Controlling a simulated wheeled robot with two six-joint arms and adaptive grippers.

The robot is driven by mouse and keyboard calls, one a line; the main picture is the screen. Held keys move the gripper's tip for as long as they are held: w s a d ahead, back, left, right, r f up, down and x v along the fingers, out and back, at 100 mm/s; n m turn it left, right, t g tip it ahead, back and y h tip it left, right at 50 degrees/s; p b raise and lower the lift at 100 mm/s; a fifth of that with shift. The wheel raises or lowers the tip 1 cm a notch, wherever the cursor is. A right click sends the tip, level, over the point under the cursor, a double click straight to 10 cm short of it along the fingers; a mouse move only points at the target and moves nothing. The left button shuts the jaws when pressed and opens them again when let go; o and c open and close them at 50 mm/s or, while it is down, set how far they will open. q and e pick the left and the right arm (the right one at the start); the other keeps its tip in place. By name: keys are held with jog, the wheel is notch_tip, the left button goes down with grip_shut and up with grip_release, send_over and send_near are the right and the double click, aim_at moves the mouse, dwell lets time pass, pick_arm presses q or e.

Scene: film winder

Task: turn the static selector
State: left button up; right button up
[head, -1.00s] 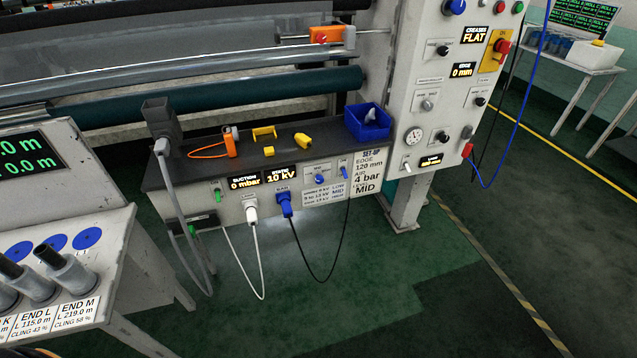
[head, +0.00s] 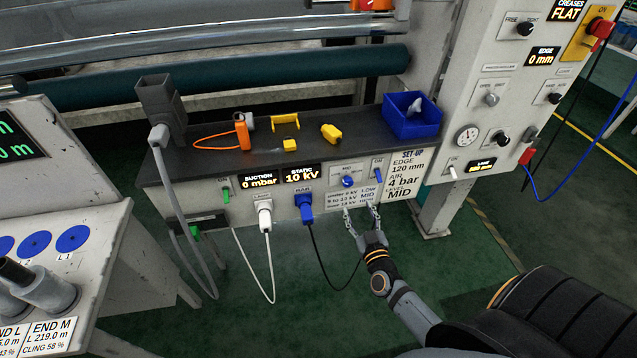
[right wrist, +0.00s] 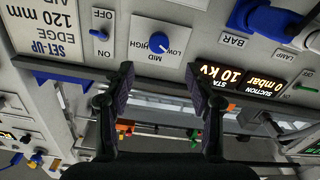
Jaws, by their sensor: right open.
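My right gripper (head: 360,211) is open and empty, just below and in front of the selector, over the range label. In the right wrist view the two fingertips (right wrist: 160,82) stand apart on either side below the knob, not touching it. My left gripper is out of view.
Beside the selector is a blue ON/OFF switch (head: 378,171). To its left are a blue plug (head: 305,205) and a white plug (head: 265,213) with hanging cables. A blue bin (head: 411,120) and yellow and orange tools lie on the bench top.

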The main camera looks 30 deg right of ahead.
aim_at(349, 185)
jog(key=b+x, duration=0.1)
jog(key=x, duration=0.8)
jog(key=shift+b, duration=0.35)
jog(key=shift+w+d, duration=0.2)
jog(key=shift+w, duration=0.4)
jog(key=c, duration=1.2)
